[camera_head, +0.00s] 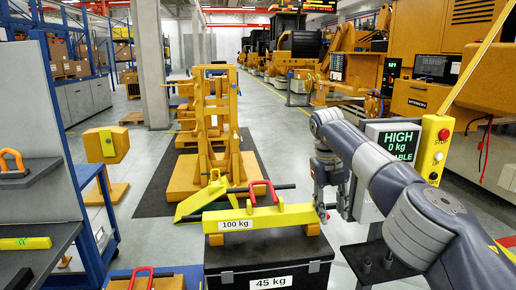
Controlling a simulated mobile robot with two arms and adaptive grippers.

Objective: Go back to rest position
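My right arm comes in from the right and bends down at mid-picture. Its gripper (322,212) hangs low, at the right end of the yellow "100 kg" bar (275,219). I cannot tell whether it touches the bar, or whether its fingers are open or shut. No held thing shows in it. My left arm and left gripper are not in view.
The yellow bar with a red handle lies over a black "45 kg" case (304,277). A yellow frame on a dark mat (157,194) stands behind it. A blue-framed shelf is at left. A display reading "HIGH 0 kg" (398,142) stands at right. Grey floor (285,140) is open beyond.

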